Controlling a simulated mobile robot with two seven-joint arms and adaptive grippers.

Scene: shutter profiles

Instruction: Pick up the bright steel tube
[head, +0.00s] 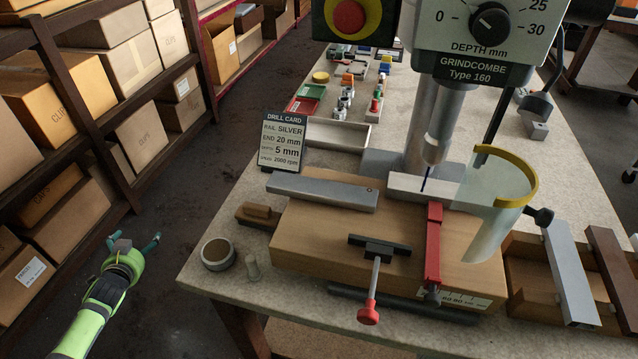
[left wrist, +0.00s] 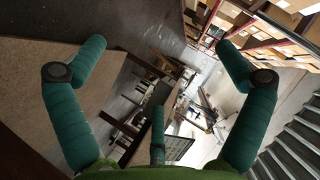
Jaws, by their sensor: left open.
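Two bright grey bars show in the head view, and I cannot tell which one is the steel tube. One silver bar (head: 322,192) lies on the wooden block (head: 320,235) under the drill, with a small hole near its right end. Another silver bar (head: 571,275) rests across the wooden tray (head: 530,275) at the right, beside a dark brown bar (head: 613,272). My left gripper (head: 135,248) is open and empty, left of the bench and far from both bars. The left wrist view shows its spread teal fingers (left wrist: 158,45) with nothing between them. My right gripper is not in view.
A drill press (head: 445,120) with a clear curved guard (head: 505,205) stands over the block. A red clamp (head: 433,245), a drill card (head: 283,143), a round tin (head: 217,254) and a brush (head: 258,214) are near it. Shelves of boxes (head: 125,90) line the left.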

